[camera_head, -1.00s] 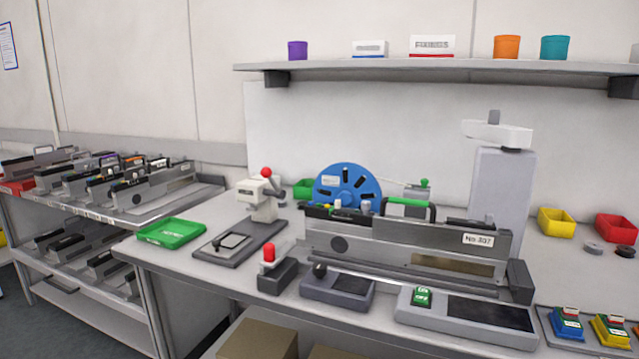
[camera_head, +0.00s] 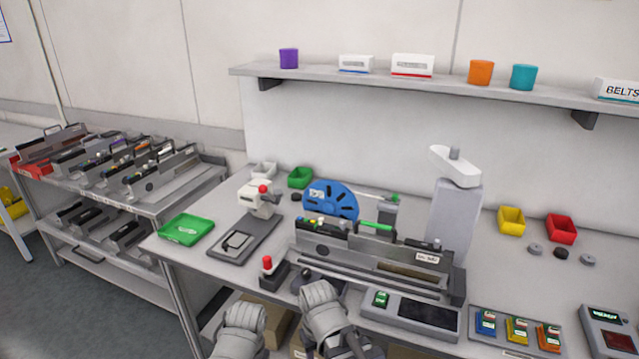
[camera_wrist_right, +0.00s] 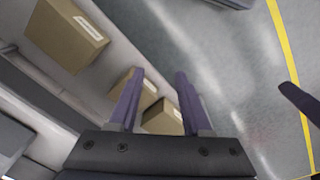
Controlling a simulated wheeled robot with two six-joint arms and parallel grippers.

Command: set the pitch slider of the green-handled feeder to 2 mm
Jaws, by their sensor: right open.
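The green-handled feeder (camera_head: 345,259) lies on the bench, long and grey, with a green handle (camera_head: 376,227) on top and a white number label at its right end. Small coloured parts (camera_head: 319,224) sit on its upper left edge. I cannot make out the pitch slider or its setting. A blue reel (camera_head: 330,199) stands behind the feeder. My right gripper (camera_wrist_right: 158,80) is open, its purple fingers apart and empty, pointing toward cardboard boxes below the bench. My left gripper does not show; grey arm parts of mine are at the bottom of the head view.
A red-knobbed block (camera_head: 272,272) and a control box with a green switch (camera_head: 410,309) stand in front of the feeder. A green tray (camera_head: 186,229) lies on the left. Coloured devices fill a tray (camera_head: 482,342) at right. A trolley (camera_head: 170,203) holds several other feeders.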

